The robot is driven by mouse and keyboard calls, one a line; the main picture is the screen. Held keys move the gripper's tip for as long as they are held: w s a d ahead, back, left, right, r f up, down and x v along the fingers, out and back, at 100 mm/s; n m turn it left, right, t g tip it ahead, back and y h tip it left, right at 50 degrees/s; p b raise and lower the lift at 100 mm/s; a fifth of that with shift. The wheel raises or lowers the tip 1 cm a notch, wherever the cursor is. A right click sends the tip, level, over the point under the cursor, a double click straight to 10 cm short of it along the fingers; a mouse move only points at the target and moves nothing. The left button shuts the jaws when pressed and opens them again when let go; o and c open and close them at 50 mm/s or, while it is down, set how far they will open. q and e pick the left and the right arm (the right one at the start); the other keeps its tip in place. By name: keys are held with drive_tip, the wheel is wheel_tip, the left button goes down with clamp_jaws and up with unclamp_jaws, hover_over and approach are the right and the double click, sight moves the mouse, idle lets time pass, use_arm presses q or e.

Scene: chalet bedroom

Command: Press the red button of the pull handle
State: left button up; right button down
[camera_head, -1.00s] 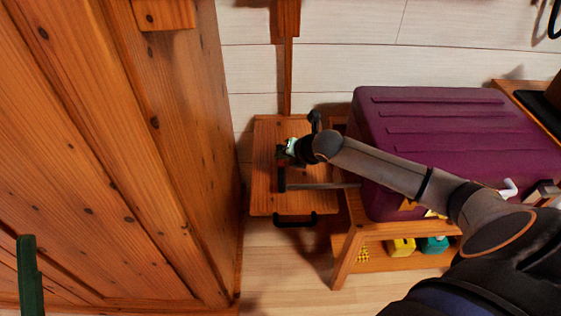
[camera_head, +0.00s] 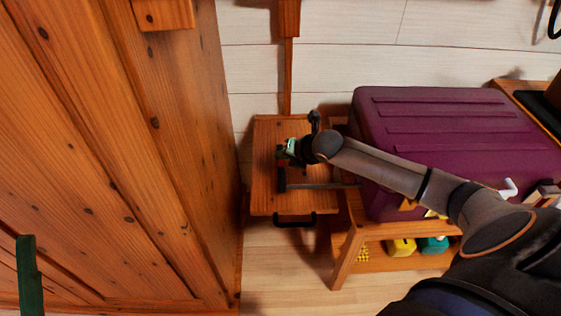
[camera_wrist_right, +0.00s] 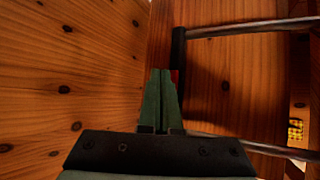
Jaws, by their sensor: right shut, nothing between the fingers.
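The pull handle is a black grip bar (camera_wrist_right: 178,50) on two metal rods in the right wrist view. In the head view, the lower end of the grip (camera_head: 282,180) shows over the small wooden table. A sliver of the red button (camera_wrist_right: 174,76) shows on the grip, just right of my fingertips and partly hidden by them. My right gripper (camera_wrist_right: 160,72) has its green fingers shut and empty at the grip; I cannot tell whether they touch it. It also shows in the head view (camera_head: 289,148). One green finger, apparently of my left gripper (camera_head: 28,272), shows at the lower left.
The purple suitcase (camera_head: 450,125) lies on a wooden bench (camera_head: 345,255) at the right. A small wooden table (camera_head: 265,195) with a black drawer pull (camera_head: 295,220) is under the handle. A tall wooden cabinet (camera_head: 120,170) fills the left.

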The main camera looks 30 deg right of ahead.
drive_tip(key=shift+f, duration=0.15)
idle(0.3)
drive_tip(key=shift+f, duration=0.3)
drive_tip(key=shift+f, duration=0.35)
idle(0.4)
drive_tip(key=shift+r+p, duration=0.85)
drive_tip(key=shift+p, duration=0.4)
drive_tip(key=shift+f, duration=0.1)
